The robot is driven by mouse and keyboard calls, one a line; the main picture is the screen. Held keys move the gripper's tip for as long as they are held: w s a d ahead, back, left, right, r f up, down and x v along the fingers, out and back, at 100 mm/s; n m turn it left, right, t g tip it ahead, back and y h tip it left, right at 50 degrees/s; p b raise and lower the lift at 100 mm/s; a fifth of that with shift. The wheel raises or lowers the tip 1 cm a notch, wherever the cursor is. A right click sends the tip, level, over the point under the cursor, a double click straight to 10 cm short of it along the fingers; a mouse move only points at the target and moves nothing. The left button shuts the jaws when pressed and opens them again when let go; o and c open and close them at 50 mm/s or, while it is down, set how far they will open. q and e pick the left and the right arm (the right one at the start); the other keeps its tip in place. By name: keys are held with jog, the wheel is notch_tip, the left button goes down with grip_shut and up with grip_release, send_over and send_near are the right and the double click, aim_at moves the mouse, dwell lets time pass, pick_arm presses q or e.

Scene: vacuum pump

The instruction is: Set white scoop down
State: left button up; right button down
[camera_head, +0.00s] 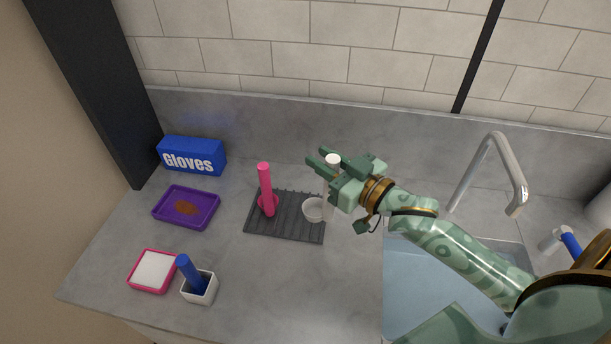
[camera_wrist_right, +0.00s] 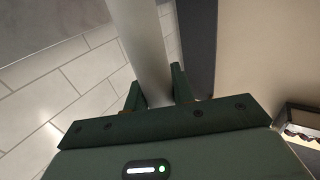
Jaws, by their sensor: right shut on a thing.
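The white scoop (camera_head: 314,210) is upright, with its pale round cup at the right part of the dark ribbed mat (camera_head: 290,230) and its handle rising to a white top. My right gripper (camera_head: 319,156) is shut on the handle near its top. In the right wrist view, the pale handle (camera_wrist_right: 140,40) runs between the two green fingers (camera_wrist_right: 157,88). The cup looks on or just above the mat; I cannot tell if it touches. My left gripper is not in view.
A pink scoop (camera_head: 266,190) stands on the mat's left part. To the left are a purple tray (camera_head: 171,220), a blue gloves box (camera_head: 192,156), a pink-rimmed tray (camera_head: 133,286) and a white holder (camera_head: 200,292) with a blue-handled item. A sink (camera_head: 410,285) and faucet (camera_head: 510,175) are right.

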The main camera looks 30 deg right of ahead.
jog(key=w+d+f+b, duration=0.1)
jog(key=w+f+b, duration=0.4)
jog(key=w+f, duration=0.3)
notch_tip(320, 180, down, 3)
jog(key=shift+w+d+r, duration=0.2)
jog(key=shift+d, duration=0.1)
jog(key=shift+f, duration=0.15)
jog(key=c, duration=1.2)
grip_release()
jog(key=p+v, duration=0.2)
jog(key=v, duration=1)
